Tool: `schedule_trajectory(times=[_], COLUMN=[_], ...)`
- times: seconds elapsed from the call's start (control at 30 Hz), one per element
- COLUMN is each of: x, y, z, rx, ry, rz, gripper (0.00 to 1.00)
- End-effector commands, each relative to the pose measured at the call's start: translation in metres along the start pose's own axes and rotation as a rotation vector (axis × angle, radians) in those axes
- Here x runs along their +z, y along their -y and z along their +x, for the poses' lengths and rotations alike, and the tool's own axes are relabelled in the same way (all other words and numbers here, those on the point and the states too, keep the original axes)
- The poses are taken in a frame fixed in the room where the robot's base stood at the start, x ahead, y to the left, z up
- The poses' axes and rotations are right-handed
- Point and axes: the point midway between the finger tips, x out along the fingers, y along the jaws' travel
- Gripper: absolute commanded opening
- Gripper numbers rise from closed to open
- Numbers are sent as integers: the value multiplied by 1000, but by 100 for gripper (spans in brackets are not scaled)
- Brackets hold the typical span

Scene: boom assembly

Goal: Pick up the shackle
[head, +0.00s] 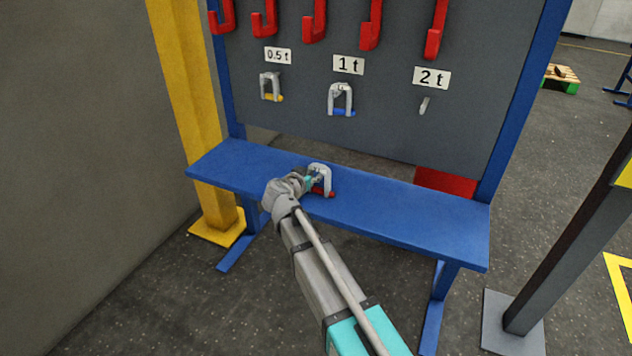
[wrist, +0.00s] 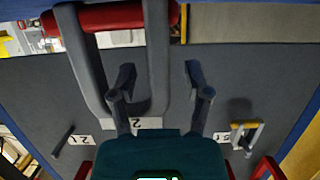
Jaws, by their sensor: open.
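The grey shackle with a red pin (head: 326,174) stands on the blue shelf, bow up, in the head view. In the upside-down wrist view the shackle (wrist: 86,62) is close in front of my gripper, its red pin at the top edge. My gripper (wrist: 160,76) is open. One leg of the shackle shows between the two fingers, and one finger overlaps the shackle's opening. Whether either finger touches it I cannot tell. In the head view my gripper (head: 312,180) is at the shackle, partly covering it.
A grey board above the shelf (head: 410,210) holds a yellow-pin shackle (head: 270,86) under 0.5 t and a blue-pin shackle (head: 341,99) under 1 t. The peg (head: 424,106) under 2 t is bare. Red hooks (head: 314,22) hang above. The shelf's right part is clear.

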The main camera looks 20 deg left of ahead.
Motion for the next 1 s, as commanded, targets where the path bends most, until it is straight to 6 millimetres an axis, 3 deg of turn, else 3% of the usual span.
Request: schedule_trajectory(times=[0.3, 0.63, 1.0], x=[0, 0, 0], y=[0, 0, 1], z=[0, 0, -1], rx=[0, 0, 0], ry=[0, 0, -1], rz=[0, 0, -2], gripper=[63, 1, 0])
